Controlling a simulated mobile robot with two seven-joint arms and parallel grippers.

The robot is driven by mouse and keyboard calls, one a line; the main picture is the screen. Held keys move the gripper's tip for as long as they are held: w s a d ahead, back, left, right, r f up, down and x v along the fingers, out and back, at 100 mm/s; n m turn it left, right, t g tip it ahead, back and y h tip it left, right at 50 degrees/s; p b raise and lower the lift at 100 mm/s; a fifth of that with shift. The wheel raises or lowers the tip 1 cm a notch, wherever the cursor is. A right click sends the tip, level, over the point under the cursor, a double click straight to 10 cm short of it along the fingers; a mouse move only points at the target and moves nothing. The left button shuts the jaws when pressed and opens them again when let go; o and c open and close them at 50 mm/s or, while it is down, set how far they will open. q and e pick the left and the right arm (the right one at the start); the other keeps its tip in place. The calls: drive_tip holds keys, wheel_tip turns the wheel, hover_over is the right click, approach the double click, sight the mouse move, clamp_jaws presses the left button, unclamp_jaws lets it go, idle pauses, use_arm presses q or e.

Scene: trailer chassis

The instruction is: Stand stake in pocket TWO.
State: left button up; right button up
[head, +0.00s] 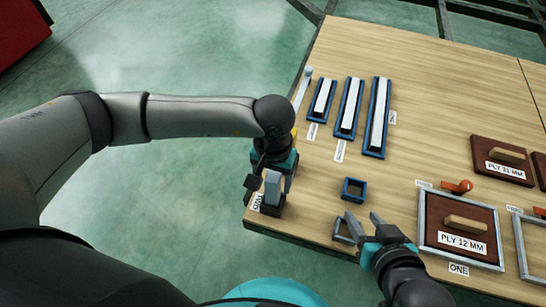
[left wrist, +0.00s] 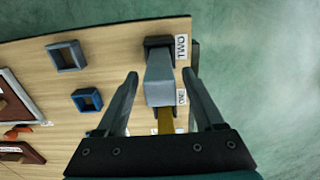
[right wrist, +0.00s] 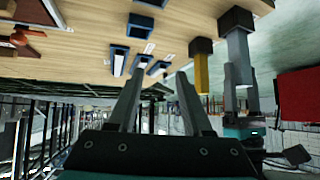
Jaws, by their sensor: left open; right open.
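A grey stake (head: 272,186) stands in the dark pocket at the table's near left corner. In the left wrist view the stake (left wrist: 160,84) looks upright in the black pocket (left wrist: 153,42) beside the TWO label (left wrist: 181,47). My left gripper (head: 273,178) is open, its fingers on either side of the stake with gaps showing in the left wrist view (left wrist: 160,74). A yellow stake (left wrist: 166,120) is by the ONE label (left wrist: 181,97); it stands in its own pocket in the right wrist view (right wrist: 202,72). My right gripper (head: 362,217) is open and empty.
A blue square holder (head: 354,189) and a grey square holder (head: 341,232) lie near my right gripper. Several blue trays with white bars (head: 376,115) lie farther back. A framed PLY 12 MM panel (head: 428,217) is at right. The table edge is close to the pockets.

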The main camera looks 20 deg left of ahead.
use_arm(q)
drive_tip(key=shift+r+p, duration=0.3)
drive_tip(key=shift+r, duration=0.45)
drive_tip(key=shift+r+p, duration=1.1)
drive_tip(key=shift+r, duration=1.85)
use_arm(e)
drive_tip(key=s+d+g+h, duration=0.2)
drive_tip(key=s+d+g, duration=0.2)
drive_tip(key=d, duration=0.1)
drive_tip(key=shift+s+d+f+m+g, duration=0.2)
drive_tip(key=shift+s+f+m+g, duration=0.1)
drive_tip(key=shift+f, duration=0.1)
